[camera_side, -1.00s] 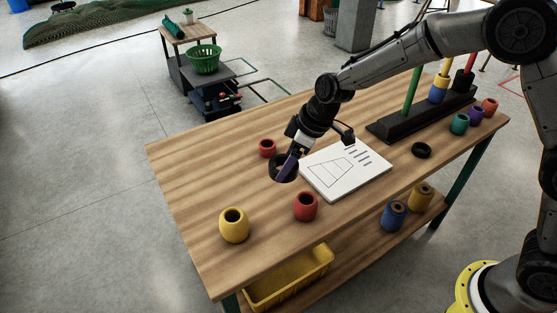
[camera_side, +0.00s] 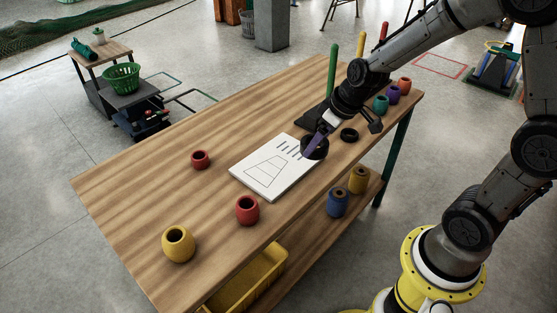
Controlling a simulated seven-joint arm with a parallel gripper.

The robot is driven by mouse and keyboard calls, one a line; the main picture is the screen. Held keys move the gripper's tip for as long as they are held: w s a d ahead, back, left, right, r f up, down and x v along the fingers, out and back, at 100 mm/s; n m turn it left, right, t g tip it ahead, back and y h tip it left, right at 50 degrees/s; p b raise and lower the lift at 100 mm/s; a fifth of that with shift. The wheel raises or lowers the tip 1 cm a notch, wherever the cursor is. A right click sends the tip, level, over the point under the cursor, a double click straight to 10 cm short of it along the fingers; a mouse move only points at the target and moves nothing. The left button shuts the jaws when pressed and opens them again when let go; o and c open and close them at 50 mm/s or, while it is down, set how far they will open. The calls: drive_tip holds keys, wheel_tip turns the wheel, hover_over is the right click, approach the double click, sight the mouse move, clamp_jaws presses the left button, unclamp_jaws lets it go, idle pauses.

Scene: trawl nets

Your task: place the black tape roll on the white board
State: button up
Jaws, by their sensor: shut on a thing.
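The white board (camera_side: 262,172), printed with a trapezoid figure and short dark lines, lies flat on the wooden table. My gripper (camera_side: 311,150), with a purple finger showing, is shut on a black tape roll (camera_side: 320,152) at the board's right corner. The roll overlaps that corner in the picture. I cannot tell whether it touches the board or hangs just above it. The far finger is hidden. A second, smaller black ring (camera_side: 349,134) lies flat on the table to the right of the held roll.
A dark stand with upright green (camera_side: 333,70), yellow and red rods is behind my gripper. Teal, purple and orange rings stand at the right end.

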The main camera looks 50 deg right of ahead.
drive_tip(key=w+f, duration=0.4)
drive_tip(key=w, duration=0.4)
approach(276, 161)
drive_tip(key=shift+w+a+f, duration=0.2)
drive_tip(key=shift+w+f, duration=0.65)
drive_tip(key=shift+w, duration=0.05)
drive_tip(key=shift+w+f, duration=0.15)
drive_tip(key=shift+f, duration=0.75)
drive_tip(key=shift+w+f, duration=0.1)
drive_tip(key=shift+f, duration=0.8)
drive_tip(key=o, duration=1.3)
drive_tip(key=shift+f, duration=0.15)
